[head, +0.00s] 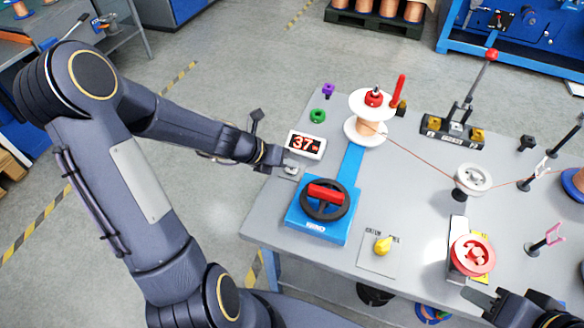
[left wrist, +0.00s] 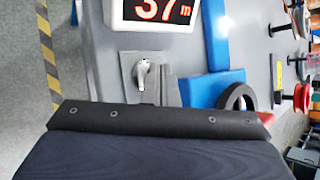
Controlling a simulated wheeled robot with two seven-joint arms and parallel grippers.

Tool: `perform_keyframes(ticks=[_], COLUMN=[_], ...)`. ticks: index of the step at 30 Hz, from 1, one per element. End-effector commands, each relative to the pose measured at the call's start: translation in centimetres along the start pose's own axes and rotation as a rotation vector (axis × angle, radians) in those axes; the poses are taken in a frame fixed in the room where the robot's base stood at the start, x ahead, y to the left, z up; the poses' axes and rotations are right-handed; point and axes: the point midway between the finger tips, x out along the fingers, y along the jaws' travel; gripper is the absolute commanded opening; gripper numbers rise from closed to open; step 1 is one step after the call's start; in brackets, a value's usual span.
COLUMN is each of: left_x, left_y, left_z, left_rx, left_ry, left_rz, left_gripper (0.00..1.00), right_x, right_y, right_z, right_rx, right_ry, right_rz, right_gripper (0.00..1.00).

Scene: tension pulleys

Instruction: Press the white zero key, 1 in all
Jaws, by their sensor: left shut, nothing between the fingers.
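The white zero key (head: 291,169) sits on a small grey plate below the counter display (head: 305,145), which reads 37 m. In the left wrist view, the pale key (left wrist: 143,72) stands on its grey plate, just below the display (left wrist: 152,11). My left gripper (head: 283,161) is shut and empty, with its tips right by the key in the head view. I cannot tell whether they touch it. My right gripper (head: 482,298) is at the lower right, partly cut off by the frame; its opening is unclear.
A blue unit with a black handwheel (head: 325,203) stands just right of the key. A white-flanged spool (head: 369,112) with copper wire is behind it. A yellow knob (head: 382,245), a red pulley (head: 472,255) and a white pulley (head: 473,179) stand further right.

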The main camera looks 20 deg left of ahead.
Motion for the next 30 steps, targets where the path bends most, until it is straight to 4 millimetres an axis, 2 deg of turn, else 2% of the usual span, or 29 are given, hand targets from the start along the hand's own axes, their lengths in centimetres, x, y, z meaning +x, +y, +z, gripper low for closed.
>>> perform_keyframes(ticks=[17, 30], left_x=[0.2, -1.0], left_y=[0.2, -0.7], left_z=[-0.2, 0.7], left_rx=[0.0, 0.0], left_ry=[0.001, 0.001], left_rz=[0.0, 0.0], left_gripper=[0.0, 0.0], right_x=[0.2, -1.4], right_y=[0.1, -0.6], right_z=[0.1, -0.7], right_rx=[0.0, 0.0], right_ry=[0.0, 0.0], right_rz=[0.0, 0.0], right_gripper=[0.36, 0.36])
